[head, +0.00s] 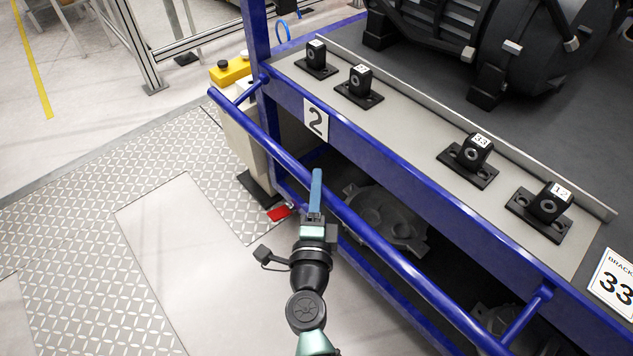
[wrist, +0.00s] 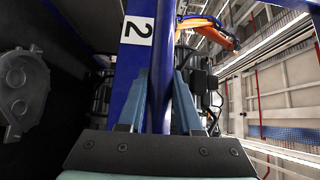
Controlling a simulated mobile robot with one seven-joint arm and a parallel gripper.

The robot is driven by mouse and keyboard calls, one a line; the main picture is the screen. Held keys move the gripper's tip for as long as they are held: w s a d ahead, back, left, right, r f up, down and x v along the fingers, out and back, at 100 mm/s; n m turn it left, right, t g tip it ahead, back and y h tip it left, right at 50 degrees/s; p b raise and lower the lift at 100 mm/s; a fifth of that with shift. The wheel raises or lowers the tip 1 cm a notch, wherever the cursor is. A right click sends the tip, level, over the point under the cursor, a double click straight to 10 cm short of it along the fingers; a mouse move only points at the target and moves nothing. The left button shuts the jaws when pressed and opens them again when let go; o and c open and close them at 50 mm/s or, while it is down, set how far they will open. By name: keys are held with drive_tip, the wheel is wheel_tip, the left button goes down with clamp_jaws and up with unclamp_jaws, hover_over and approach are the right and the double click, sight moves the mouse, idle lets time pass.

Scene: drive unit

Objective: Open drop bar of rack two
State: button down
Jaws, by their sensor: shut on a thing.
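The blue drop bar (head: 400,265) runs along the front of rack two, below the shelf edge with the label "2" (head: 315,121). It stands out from the frame on short side arms at both ends. My gripper (head: 316,190) is at the bar, left of its middle. In the wrist view the bar (wrist: 163,60) passes between the two blue-grey fingers of my gripper (wrist: 159,95), which are shut on it. The fingers hide part of the bar.
Several black brackets (head: 471,154) stand on the shelf, with a dark motor (head: 545,45) behind. Grey cast parts (head: 385,215) lie inside the rack below. A yellow box (head: 230,70) is near the bar's left end. The floor (head: 170,250) at left is clear.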

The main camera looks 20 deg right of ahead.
drive_tip(key=shift+w+d+r+m+g+p, duration=0.1)
drive_tip(key=shift+r+m+g+p, duration=0.1)
drive_tip(key=shift+r+p, duration=0.75)
drive_tip(key=shift+w+d+r+m+g+p, duration=0.1)
drive_tip(key=shift+d+r+m+g+p, duration=0.15)
drive_tip(key=shift+p, duration=1.35)
drive_tip(key=shift+w+r+m+g+p, duration=0.15)
drive_tip(key=shift+r+p, duration=0.55)
drive_tip(key=shift+p, duration=0.55)
drive_tip(key=shift+d+r+y+p, duration=0.15)
drive_tip(key=shift+y+p, duration=0.15)
drive_tip(key=shift+p, duration=0.75)
drive_tip(key=c, duration=0.6)
unclamp_jaws()
drive_tip(key=shift+s, duration=0.1)
drive_tip(key=p+v, duration=0.1)
drive_tip(key=v, duration=1.2)
drive_tip(key=shift+f, duration=0.2)
